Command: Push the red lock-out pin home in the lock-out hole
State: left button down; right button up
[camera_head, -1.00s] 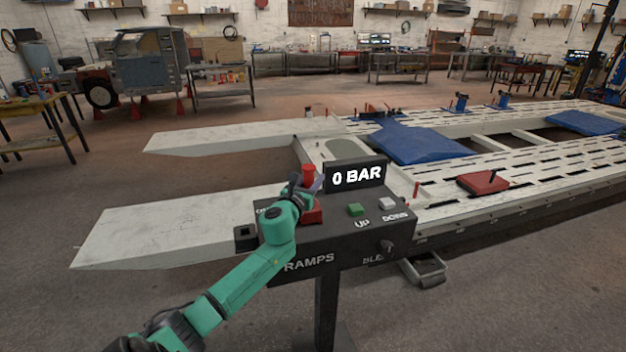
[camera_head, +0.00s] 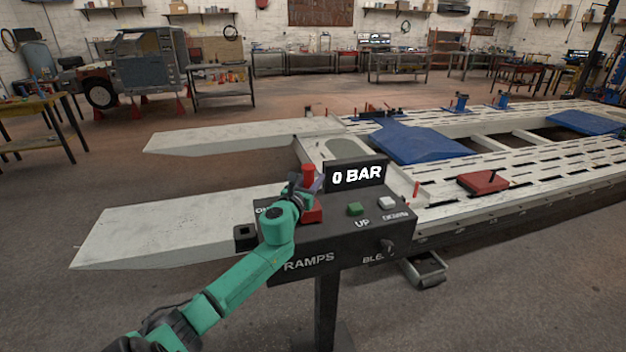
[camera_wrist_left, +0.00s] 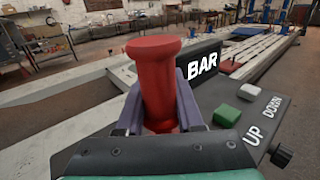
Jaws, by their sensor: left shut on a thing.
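The red lock-out pin (camera_head: 308,173) stands roughly upright above the left part of the dark control box (camera_head: 340,235). My left gripper (camera_head: 307,186) is shut on it. In the left wrist view the pin (camera_wrist_left: 157,85) shows its wide round head above the two purple fingers, one on each side of the shaft. A red block or collar (camera_head: 313,216) shows on the box top just below the gripper. The pin's lower end and the lock-out hole are hidden, so I cannot tell how deep the pin sits. My right gripper is not in view.
The display reading 0 BAR (camera_head: 356,175) stands close behind and right of the gripper. A green button (camera_head: 355,209) and a pale button (camera_head: 388,202) lie to the right on the box. A small black block (camera_head: 244,238) is at its left edge. White ramps lie behind.

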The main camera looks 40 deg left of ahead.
pick_arm(q)
jog(key=shift+f+b, duration=2)
jog(key=shift+f, duration=0.15)
jog(key=shift+c, duration=2.4)
grip_release()
jog(key=shift+f, duration=0.1)
jog(key=shift+s+d+f, duration=0.2)
jog(key=shift+s, duration=0.4)
jog(key=b+v, duration=0.1)
jog(key=v, duration=1.1)
jog(key=shift+s+r, duration=0.15)
jog(key=shift+r, duration=0.05)
jog(key=shift+s+d+r, duration=0.15)
jog(key=shift+s, duration=0.35)
